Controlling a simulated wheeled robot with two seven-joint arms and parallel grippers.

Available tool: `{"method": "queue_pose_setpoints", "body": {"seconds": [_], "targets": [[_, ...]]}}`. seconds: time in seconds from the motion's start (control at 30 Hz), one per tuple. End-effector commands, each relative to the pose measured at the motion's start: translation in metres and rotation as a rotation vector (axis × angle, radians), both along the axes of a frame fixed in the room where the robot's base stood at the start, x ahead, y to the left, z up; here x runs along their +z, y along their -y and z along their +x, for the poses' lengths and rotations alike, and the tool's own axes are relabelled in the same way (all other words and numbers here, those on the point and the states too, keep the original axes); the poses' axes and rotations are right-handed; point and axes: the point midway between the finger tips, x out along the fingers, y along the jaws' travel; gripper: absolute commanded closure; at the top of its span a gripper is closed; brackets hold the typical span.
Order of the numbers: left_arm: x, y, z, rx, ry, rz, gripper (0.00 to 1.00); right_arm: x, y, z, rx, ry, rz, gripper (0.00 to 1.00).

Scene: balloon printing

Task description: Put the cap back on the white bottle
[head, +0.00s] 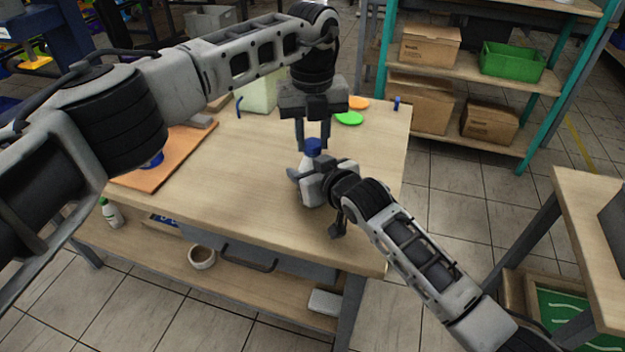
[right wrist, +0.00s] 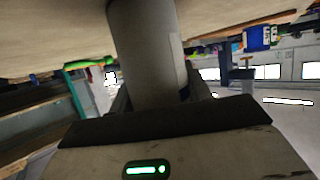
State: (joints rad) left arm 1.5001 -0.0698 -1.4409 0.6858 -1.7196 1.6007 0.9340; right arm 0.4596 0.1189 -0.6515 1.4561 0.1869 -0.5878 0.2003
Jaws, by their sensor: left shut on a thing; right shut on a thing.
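A blue cap (head: 313,146) sits between the fingertips of my left gripper (head: 312,138), which points straight down and is shut on it. Directly below, my right gripper (head: 316,182) comes in from the right and is shut on the white bottle (head: 309,195), which stands upright over the table's right part. The bottle's body also shows large and grey in the right wrist view (right wrist: 147,50), between my fingers. The cap is right at the bottle's top; the bottle's neck is hidden, so I cannot tell whether the cap touches it.
The wooden table (head: 240,190) has free room left of the bottle. At its back lie a green disc (head: 349,118), an orange disc (head: 358,103) and a pale green container (head: 259,95). An orange-brown board (head: 175,160) lies at the left. A bottle with a green cap (head: 111,213) stands lower left.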

Motion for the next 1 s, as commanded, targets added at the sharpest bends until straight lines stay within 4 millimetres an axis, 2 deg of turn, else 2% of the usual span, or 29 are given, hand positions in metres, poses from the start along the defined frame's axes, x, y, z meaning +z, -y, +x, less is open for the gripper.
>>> {"method": "queue_pose_setpoints", "body": {"seconds": [0.07, 0.1, 0.17, 0.2, 0.53, 0.83, 1.0], "targets": [[0.0, -0.001, 0.0, 0.002, -0.001, 0.001, 0.98, 0.0, 0.001, 0.0, -0.002, -0.002, 0.001, 1.0], [0.0, -0.001, 0.0, 0.002, -0.001, 0.002, 0.68, 0.0, 0.001, 0.0, -0.002, -0.002, 0.001, 1.0], [0.0, -0.001, 0.0, 0.003, -0.001, 0.001, 0.52, 0.0, 0.001, 0.0, -0.002, -0.002, 0.001, 1.0], [0.0, -0.001, 0.0, 0.003, -0.001, 0.001, 0.49, 0.0, 0.001, 0.0, -0.001, -0.001, 0.0, 1.0], [0.004, 0.0, 0.0, 0.004, 0.0, 0.0, 0.49, 0.0, 0.0, 0.0, -0.001, -0.001, 0.0, 1.0], [0.04, 0.0, 0.0, 0.004, 0.002, 0.0, 0.49, 0.0, 0.001, 0.0, -0.001, -0.001, -0.001, 1.0], [0.046, 0.0, 0.0, 0.004, -0.001, 0.0, 0.49, 0.0, 0.0, 0.0, -0.001, -0.001, -0.001, 1.0]]}}
